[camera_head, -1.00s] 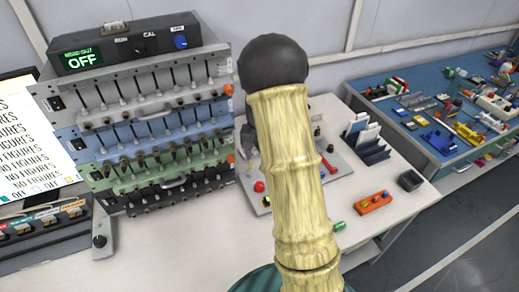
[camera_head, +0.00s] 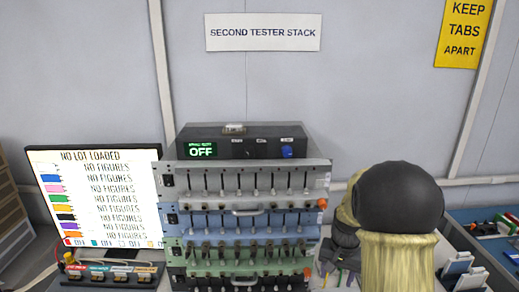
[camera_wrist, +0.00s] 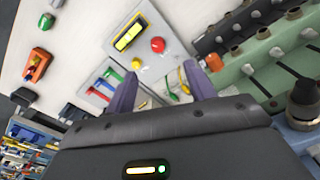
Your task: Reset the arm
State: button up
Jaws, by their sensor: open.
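My gripper (camera_wrist: 163,90) is open and empty in the wrist view, its two purple fingers apart above the bench. Beyond the fingertips lies a pale panel with a yellow-framed display (camera_wrist: 130,36), a red button (camera_wrist: 157,45) and thin yellow and green leads (camera_wrist: 184,82). In the head view my arm is raised at the right, and its pale ribbed link and dark round joint hide part of the bench.
The tester stack (camera_head: 247,205) stands left of my arm, its top box (camera_head: 240,142) reading OFF. A lit screen (camera_head: 95,195) stands at far left. In the wrist view the stack's green tier (camera_wrist: 270,55) is close to the right of the fingers. A blue table (camera_head: 490,240) is at far right.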

jog(key=s+a+r+n+t, duration=0.1)
jog(key=s+a+r+n, duration=0.1)
jog(key=s+a, duration=0.2)
jog(key=s+a+r+n+t+p, duration=0.1)
jog(key=s+a+r+n, duration=0.1)
jog(key=s, duration=0.9)
jog(key=shift+s+a+r+n, duration=0.3)
jog(key=shift+a+n, duration=0.4)
jog(key=shift+a, duration=0.45)
